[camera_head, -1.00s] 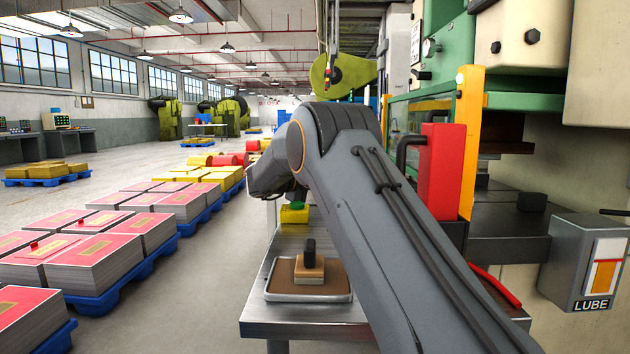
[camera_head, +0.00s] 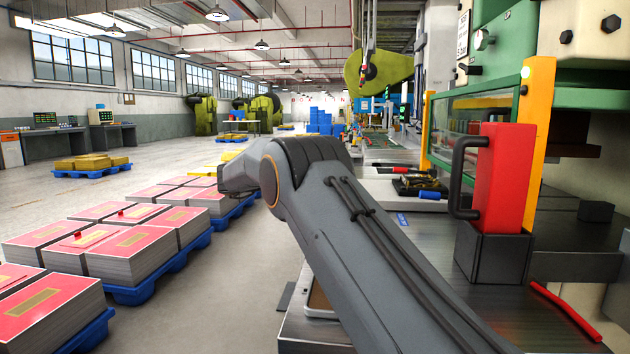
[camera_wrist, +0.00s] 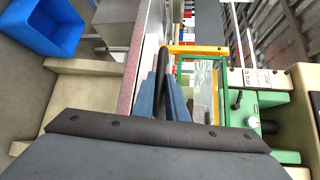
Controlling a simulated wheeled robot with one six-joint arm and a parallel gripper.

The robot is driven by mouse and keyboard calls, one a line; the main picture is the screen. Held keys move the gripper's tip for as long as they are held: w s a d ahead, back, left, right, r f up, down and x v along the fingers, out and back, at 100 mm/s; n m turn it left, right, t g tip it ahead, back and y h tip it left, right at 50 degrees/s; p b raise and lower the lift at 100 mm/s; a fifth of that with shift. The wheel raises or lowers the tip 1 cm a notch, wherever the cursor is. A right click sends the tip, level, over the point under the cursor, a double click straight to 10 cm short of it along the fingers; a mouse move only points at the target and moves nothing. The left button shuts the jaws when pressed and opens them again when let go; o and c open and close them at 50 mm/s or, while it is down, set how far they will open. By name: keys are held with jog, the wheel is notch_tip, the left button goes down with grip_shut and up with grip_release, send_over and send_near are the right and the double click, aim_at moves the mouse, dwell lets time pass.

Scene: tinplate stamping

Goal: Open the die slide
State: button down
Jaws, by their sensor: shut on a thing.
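A red block with a black handle (camera_head: 505,180) stands on a dark base beside the press, at right in the head view. Nothing holds its handle there. I cannot tell for sure which part is the die slide. My gripper is hidden in the head view, where my arm reaches away to the left. In the wrist view my gripper (camera_wrist: 163,90) shows two blue-grey fingers, shut on a narrow dark bar (camera_wrist: 164,62). What the bar belongs to is unclear. The press's green-framed guard (camera_wrist: 197,85) is just right of the fingers.
A yellow post (camera_head: 535,130) stands behind the red block. A red bar (camera_head: 565,312) lies on the metal bench at right. Pallets with stacked pink-topped sheets (camera_head: 135,250) fill the left floor. A blue bin (camera_wrist: 48,25) shows at upper left in the wrist view.

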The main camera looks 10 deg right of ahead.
jog(key=c, duration=1.8)
grip_release()
jog(key=shift+o, duration=0.2)
jog(key=v, duration=0.7)
jog(key=shift+s+a+p, duration=0.2)
jog(key=shift+a+p, duration=0.1)
jog(key=shift+p, duration=0.05)
